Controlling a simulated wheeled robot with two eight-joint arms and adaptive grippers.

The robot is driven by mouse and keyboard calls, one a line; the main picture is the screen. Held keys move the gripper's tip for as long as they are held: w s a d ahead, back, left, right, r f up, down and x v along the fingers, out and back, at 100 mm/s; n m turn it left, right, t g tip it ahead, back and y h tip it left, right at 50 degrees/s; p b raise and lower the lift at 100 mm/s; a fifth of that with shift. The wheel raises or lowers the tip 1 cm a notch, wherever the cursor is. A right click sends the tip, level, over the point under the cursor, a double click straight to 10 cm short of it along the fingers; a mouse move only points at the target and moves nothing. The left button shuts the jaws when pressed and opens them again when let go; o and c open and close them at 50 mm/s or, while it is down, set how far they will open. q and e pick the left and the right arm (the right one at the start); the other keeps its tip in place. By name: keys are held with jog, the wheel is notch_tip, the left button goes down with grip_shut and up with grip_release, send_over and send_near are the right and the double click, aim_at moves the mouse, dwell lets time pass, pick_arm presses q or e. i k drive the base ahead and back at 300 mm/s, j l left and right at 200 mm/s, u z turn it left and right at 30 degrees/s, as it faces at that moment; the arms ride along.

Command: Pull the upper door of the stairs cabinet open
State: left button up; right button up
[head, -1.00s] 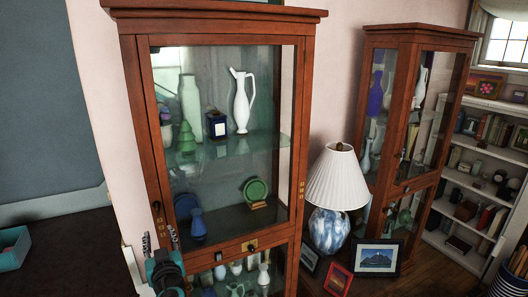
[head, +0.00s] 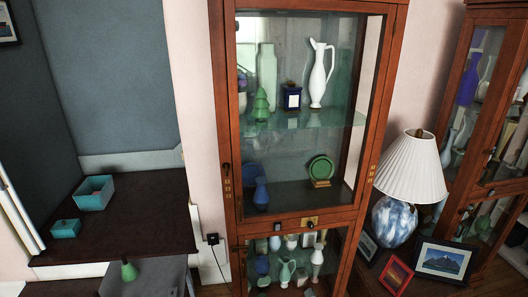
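A tall brown wooden cabinet (head: 222,120) with glass doors stands in the middle of the head view. Its upper glass door (head: 300,207) looks shut, flush with the frame. A small dark handle (head: 227,170) shows on the left side of the door. A brass plate (head: 310,222) sits on the rail below the glass. Behind the glass are a white pitcher (head: 320,75), a green plate (head: 321,169) and several vases. A second, similar cabinet (head: 455,100) stands at the right edge. Neither gripper shows in this view.
A lamp (head: 411,170) with a white shade stands close to the cabinet's right side, with picture frames (head: 441,260) in front. At left, a dark surface (head: 140,220) holds teal boxes (head: 95,193). A green item (head: 128,270) sits on a grey surface.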

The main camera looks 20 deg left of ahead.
aim_at(388, 11)
jog(key=i+u, duration=0.2)
jog(key=u, duration=0.15)
jog(key=i+j+u, duration=0.1)
jog(key=u, duration=0.25)
jog(key=i+u, duration=0.35)
jog(key=k+l, duration=0.05)
jog(key=k, duration=0.05)
